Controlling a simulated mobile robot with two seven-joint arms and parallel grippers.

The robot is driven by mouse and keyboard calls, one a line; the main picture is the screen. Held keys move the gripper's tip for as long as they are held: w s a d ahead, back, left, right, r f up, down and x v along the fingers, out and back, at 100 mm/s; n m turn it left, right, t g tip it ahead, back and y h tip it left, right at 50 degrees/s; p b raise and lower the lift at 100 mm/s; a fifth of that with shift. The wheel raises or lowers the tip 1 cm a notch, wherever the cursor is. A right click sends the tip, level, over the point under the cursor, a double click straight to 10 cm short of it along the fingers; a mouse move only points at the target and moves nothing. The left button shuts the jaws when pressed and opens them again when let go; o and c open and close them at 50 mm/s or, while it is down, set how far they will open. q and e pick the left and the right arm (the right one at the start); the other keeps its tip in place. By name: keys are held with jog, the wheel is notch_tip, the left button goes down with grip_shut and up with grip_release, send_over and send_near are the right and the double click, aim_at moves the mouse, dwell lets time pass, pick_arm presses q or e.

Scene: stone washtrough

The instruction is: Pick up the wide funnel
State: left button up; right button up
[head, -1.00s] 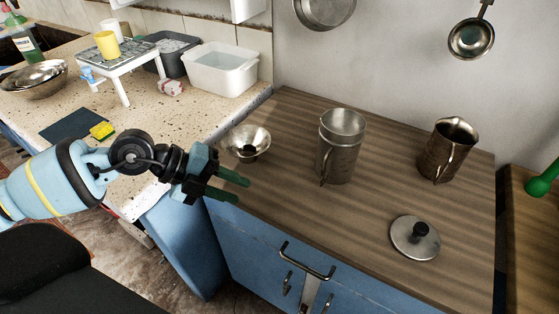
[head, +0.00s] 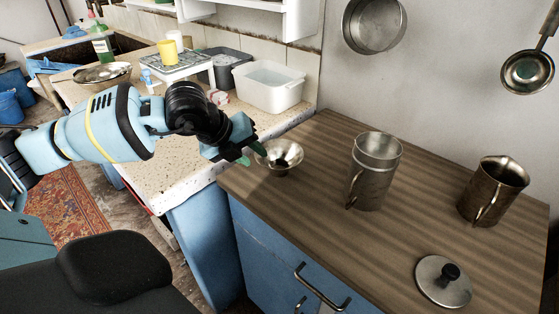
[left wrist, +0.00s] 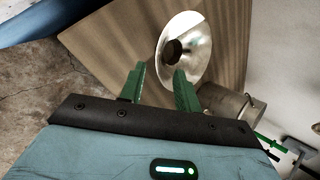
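The wide funnel (head: 284,150) is a shiny metal cone with a broad rim and a dark centre hole. It sits on the wooden counter (head: 325,200) near its left back edge. My left gripper (head: 248,158) is just left of the funnel in the head view, partly overlapping its left rim. In the left wrist view its two green fingers (left wrist: 158,82) are apart with nothing between them. The funnel (left wrist: 197,45) lies beyond the fingertips there, with the right fingertip over its near rim. I cannot tell whether they touch. My right gripper is not in view.
A metal jug (head: 370,185) stands right of the funnel, with another jug (head: 490,195) and a knobbed lid (head: 430,283) farther right. A white tub (head: 268,92) stands on the speckled stone top at the left. Bare counter lies in front of the funnel.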

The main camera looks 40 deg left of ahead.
aim_at(261, 159)
pick_arm(q)
jog(key=shift+w+a+x, duration=0.15)
jog(key=shift+a+x, duration=0.05)
jog(key=shift+x, duration=1.1)
jog(key=shift+w+a+x, duration=0.15)
jog(key=shift+a+x, duration=0.05)
jog(key=shift+x, duration=1.05)
jog(key=shift+d+r, duration=0.1)
jog(key=shift+r, duration=0.05)
jog(key=shift+c, duration=0.4)
grip_shut()
jog(key=shift+s, duration=0.1)
